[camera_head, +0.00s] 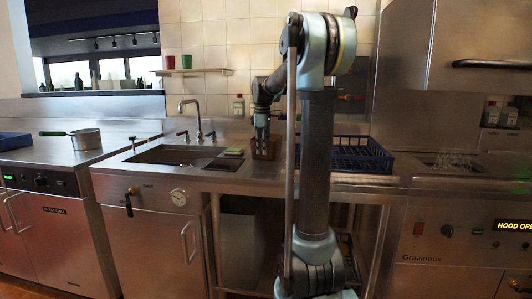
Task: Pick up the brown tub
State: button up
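The brown tub (272,151) is a small dark brown container on the steel counter, right of the sink and left of a blue rack. My gripper (262,138) points down at the tub and covers part of it. The picture is too small to tell whether its fingers are around, inside or just in front of the tub, or whether they touch it. I cannot tell whether the gripper is open or shut. The tub looks upright on the counter.
The blue rack (357,157) stands close on the right, partly behind my arm. A sink (175,154) with a tap (197,118) lies left. A green sponge-like item (234,152) sits just left of the tub. A pot (86,139) stands on the far-left counter.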

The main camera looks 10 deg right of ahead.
grip_shut()
